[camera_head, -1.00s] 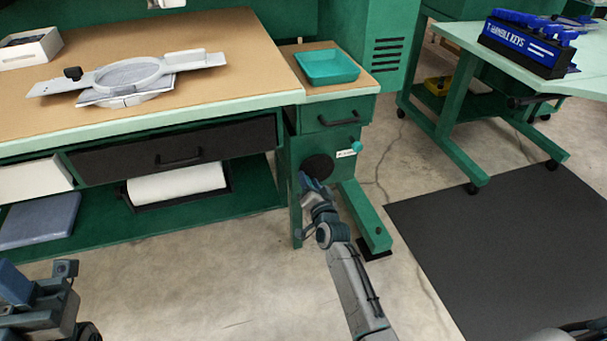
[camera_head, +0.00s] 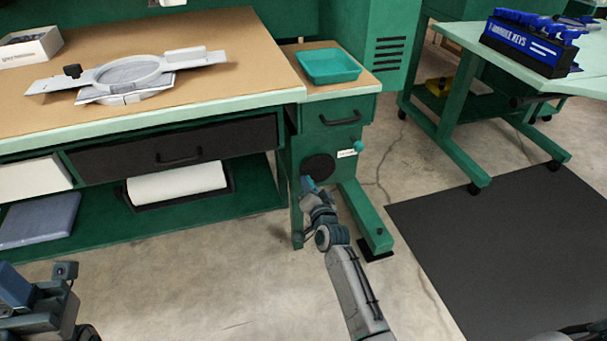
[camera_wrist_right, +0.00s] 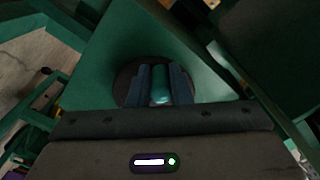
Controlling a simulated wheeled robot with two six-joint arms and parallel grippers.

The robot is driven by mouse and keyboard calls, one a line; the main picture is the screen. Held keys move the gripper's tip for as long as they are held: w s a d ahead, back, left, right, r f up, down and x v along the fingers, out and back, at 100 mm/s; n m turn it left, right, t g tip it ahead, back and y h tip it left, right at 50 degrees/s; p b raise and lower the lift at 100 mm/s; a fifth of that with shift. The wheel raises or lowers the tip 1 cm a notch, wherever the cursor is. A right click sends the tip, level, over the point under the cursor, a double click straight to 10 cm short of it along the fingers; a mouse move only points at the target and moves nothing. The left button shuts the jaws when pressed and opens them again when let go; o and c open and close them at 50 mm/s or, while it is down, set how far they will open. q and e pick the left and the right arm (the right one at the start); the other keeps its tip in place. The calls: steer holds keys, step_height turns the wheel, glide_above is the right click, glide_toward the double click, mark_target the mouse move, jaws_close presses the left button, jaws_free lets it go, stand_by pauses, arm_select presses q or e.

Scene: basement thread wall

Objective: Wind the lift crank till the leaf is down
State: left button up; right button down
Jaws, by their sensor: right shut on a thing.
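The lift crank (camera_head: 318,165) is a round dark disc on the front of the green side cabinet, under the small leaf (camera_head: 366,84) with a wood-coloured top. My right gripper (camera_head: 306,184) is at the disc's lower left. In the right wrist view, the gripper (camera_wrist_right: 160,87) is shut on the teal crank handle (camera_wrist_right: 160,80), with a finger on each side and the dark disc (camera_wrist_right: 124,84) behind. The handle is hidden by the gripper in the head view. My left gripper (camera_head: 62,285) is at the lower left, away from the crank; its fingers are unclear.
A teal tray (camera_head: 329,67) sits on the leaf. A teal knob (camera_head: 358,146) sticks out right of the crank. A green foot (camera_head: 368,222) stands on the floor right of my right arm. The floor in front is clear, with a black mat (camera_head: 510,250) at right.

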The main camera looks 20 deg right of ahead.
mark_target(330, 174)
steer(key=shift+r, duration=0.1)
steer(key=d+f+b, duration=0.2)
steer(key=d+b, duration=0.1)
steer(key=shift+w, duration=0.1)
steer(key=shift+d, duration=0.35)
steer(key=shift+d+r, duration=0.3)
steer(key=shift+d, duration=0.1)
steer(key=shift+d+r+p, duration=0.25)
steer(key=shift+d+r, duration=0.1)
steer(key=shift+d, duration=0.4)
steer(key=shift+d+r+p, duration=0.25)
steer(key=shift+d+r, duration=0.05)
steer(key=shift+d, duration=0.4)
